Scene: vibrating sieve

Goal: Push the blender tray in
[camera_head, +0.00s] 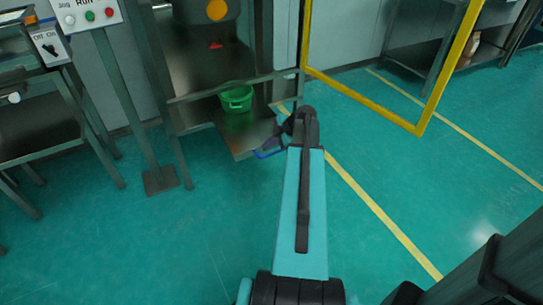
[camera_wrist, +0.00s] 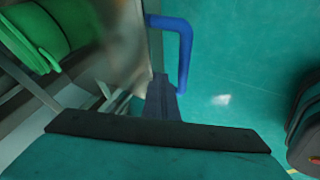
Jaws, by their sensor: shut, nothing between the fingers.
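The metal blender tray (camera_head: 243,148) sticks out from the lower part of the machine frame, with a green bucket (camera_head: 236,98) on it. Its blue handle (camera_head: 268,153) is on the front edge. In the wrist view the handle (camera_wrist: 185,50) stands out from the tray's front panel (camera_wrist: 155,45), and the bucket (camera_wrist: 35,38) is at the upper left. My gripper (camera_head: 279,141) is shut and empty, close beside the handle. Its dark fingers (camera_wrist: 162,92) end near the handle's lower end in the wrist view. I cannot tell whether they touch the handle or tray.
The machine's metal frame (camera_head: 235,88) surrounds the tray. A control post (camera_head: 128,105) with buttons stands to the left, near a metal table (camera_head: 40,140). A yellow frame (camera_head: 365,98) stands at the right. Open green floor (camera_head: 215,235) lies in front.

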